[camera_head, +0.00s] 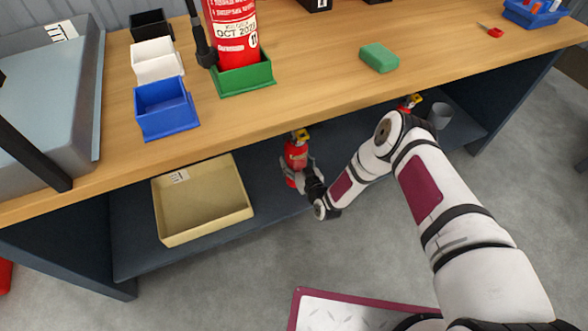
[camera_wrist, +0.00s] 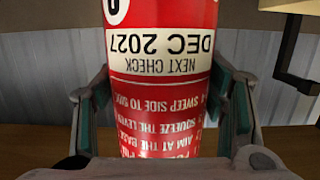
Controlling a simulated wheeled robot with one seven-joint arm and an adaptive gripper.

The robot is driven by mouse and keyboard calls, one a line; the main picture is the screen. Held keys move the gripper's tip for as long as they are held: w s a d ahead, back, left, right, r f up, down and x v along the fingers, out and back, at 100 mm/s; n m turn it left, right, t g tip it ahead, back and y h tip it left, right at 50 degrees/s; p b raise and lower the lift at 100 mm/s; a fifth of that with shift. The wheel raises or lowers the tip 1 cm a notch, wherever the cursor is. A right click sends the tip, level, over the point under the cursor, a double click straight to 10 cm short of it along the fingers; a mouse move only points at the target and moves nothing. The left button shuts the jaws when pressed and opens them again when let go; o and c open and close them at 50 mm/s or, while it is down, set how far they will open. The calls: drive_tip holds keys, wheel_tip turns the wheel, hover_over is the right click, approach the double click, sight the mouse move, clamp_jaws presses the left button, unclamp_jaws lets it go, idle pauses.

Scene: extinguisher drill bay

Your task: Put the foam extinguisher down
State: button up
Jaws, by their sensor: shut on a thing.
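A small red extinguisher (camera_head: 296,155) with a yellow top is upright at the lower shelf, below the bench's front edge. My gripper (camera_head: 299,177) is shut around its body from the front right. In the wrist view the red cylinder (camera_wrist: 160,110) stands between both fingers, and its label reads upside down: "NEXT CHECK DEC 2027". No word for its type shows, so I cannot tell from the label that it is foam. I cannot tell whether its base touches the lower shelf (camera_head: 270,212).
A beige tray (camera_head: 203,238) stands left on the shelf. Another red, yellow-topped extinguisher (camera_head: 404,106) and a grey cup (camera_head: 439,115) are right, partly behind my arm. The wooden bench (camera_head: 310,85) overhangs the shelf and carries a large extinguisher (camera_head: 232,30) in a green bin (camera_head: 243,80).

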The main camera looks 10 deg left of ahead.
drive_tip(key=shift+w+f+b, duration=0.4)
drive_tip(key=shift+f+b, duration=0.15)
drive_tip(key=shift+f, duration=0.3)
drive_tip(key=shift+w+f+b, duration=0.35)
drive_tip(key=shift+f+b, duration=0.15)
drive_tip(key=shift+f, duration=0.3)
drive_tip(key=o, duration=1.8)
drive_tip(key=shift+s+f, duration=0.1)
drive_tip(key=shift+f, duration=0.15)
drive_tip(key=shift+r, duration=0.15)
drive_tip(key=shift+s+d, duration=0.25)
drive_tip(key=shift+s, duration=0.05)
drive_tip(key=p+v, duration=0.4)
drive_tip(key=v, duration=0.7)
